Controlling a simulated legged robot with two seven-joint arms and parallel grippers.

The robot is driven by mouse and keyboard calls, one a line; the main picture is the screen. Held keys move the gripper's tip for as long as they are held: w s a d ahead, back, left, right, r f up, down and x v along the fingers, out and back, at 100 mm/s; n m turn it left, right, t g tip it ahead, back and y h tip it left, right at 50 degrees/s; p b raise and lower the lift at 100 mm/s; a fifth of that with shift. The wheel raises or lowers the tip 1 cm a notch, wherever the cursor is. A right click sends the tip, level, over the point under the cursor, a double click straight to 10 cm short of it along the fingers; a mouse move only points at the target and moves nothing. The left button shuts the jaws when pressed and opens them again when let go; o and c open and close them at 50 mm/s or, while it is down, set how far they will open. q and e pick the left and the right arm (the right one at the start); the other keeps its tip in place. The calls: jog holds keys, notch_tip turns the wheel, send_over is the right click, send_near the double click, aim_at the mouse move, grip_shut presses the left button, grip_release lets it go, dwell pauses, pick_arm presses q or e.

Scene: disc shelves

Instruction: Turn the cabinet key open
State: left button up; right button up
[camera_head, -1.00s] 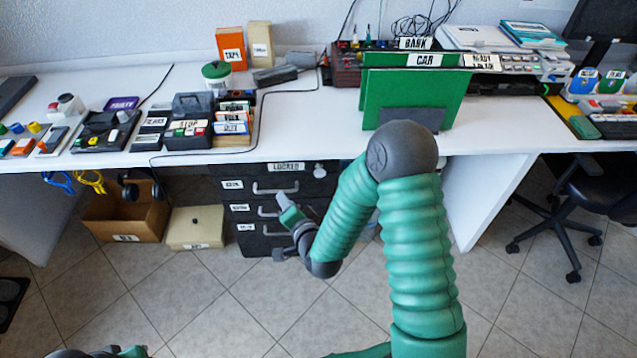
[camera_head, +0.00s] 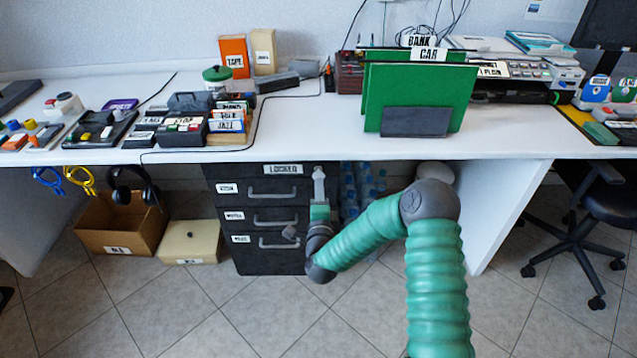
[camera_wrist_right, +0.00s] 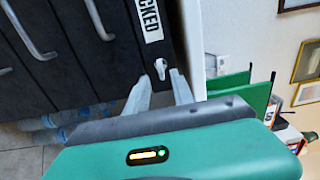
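The dark cabinet (camera_head: 262,268) stands under the desk, with three drawers and a "LOCKED" label (camera_head: 283,169) at its top. The small pale key (camera_wrist_right: 160,68) sits in the cabinet face beside this label in the right wrist view. My right gripper (camera_wrist_right: 162,84) is open in front of the key, one finger on each side, and its fingers are apart. I cannot tell whether either finger touches the key. In the head view, my right gripper (camera_head: 318,177) is at the cabinet's upper right and hides the key. My left gripper is not in view.
The desk edge (camera_head: 230,157) runs just above the cabinet. Water bottles (camera_head: 362,185) stand right of the cabinet, behind my right arm. A cardboard box (camera_head: 122,222) and a beige box (camera_head: 190,241) stand on the floor to the left. The floor in front is clear.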

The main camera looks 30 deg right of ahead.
aim_at(318, 176)
jog(key=b+x, duration=0.1)
jog(key=x, duration=0.4)
jog(key=shift+w+d+f, duration=0.1)
jog(key=shift+w, duration=0.1)
jog(key=shift+w+d, duration=0.2)
jog(key=shift+w, duration=0.15)
grip_shut()
